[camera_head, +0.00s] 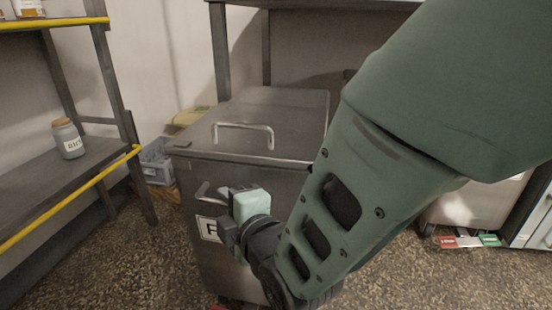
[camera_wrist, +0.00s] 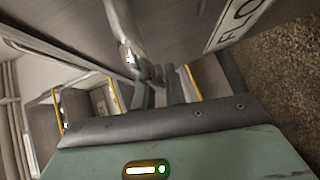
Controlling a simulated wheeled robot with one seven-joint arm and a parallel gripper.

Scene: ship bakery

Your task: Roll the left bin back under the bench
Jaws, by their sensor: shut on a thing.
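The left bin (camera_head: 265,110) is a grey metal box with a lid, a bar handle (camera_head: 245,128) on top and a front handle (camera_head: 204,194). A white label (camera_head: 207,229) on its front is partly covered by my gripper. The bin stands upright in front of the dark bench (camera_head: 222,50); its back edge is near the bench legs. My gripper (camera_head: 228,200) is at the bin's front and shut on the front handle. In the wrist view the handle (camera_wrist: 124,38) runs down to the fingers (camera_wrist: 150,93). My arm hides the bin's right side.
A shelf rack (camera_head: 75,165) with yellow edges stands at the left and holds a labelled jar (camera_head: 68,139). A grey crate (camera_head: 157,162) sits between rack and bin. At the right are a pale container (camera_head: 475,203) and red and green packets (camera_head: 470,241). Speckled floor (camera_head: 140,270) is open in front.

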